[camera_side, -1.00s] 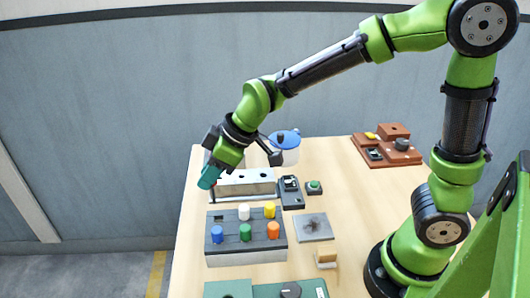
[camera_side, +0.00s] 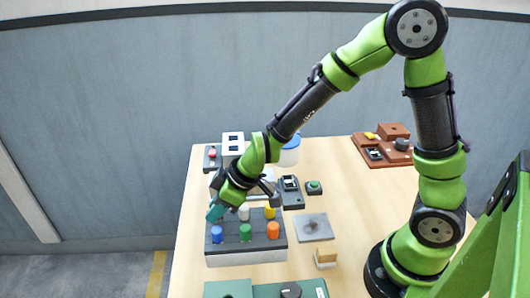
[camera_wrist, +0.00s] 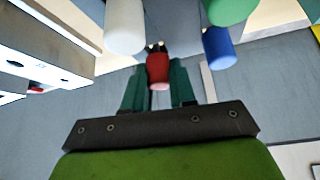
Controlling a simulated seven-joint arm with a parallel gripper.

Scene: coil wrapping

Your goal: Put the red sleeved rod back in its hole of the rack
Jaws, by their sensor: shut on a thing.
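The rack (camera_side: 245,257) is a grey-topped, pale-sided box on the table. It holds rods with white (camera_side: 244,212), yellow (camera_side: 269,212), blue (camera_side: 217,233), green (camera_side: 245,232) and orange (camera_side: 273,230) sleeves. My gripper (camera_side: 214,214) has its teal fingers over the rack's back-left corner, left of the white rod. In the wrist view the fingers are shut on the red sleeved rod (camera_wrist: 158,70), between the white rod (camera_wrist: 125,27) and the blue rod (camera_wrist: 218,47). In the side view my gripper hides the red rod and the back-left hole. I cannot tell whether the rod's lower end is in the hole.
A long pale block lies behind the rack, partly hidden by my arm. A white box with square openings (camera_side: 233,142) and a blue-lidded container (camera_side: 289,156) stand farther back. A grey plate (camera_side: 313,228) and a small wooden block (camera_side: 325,257) lie right of the rack.

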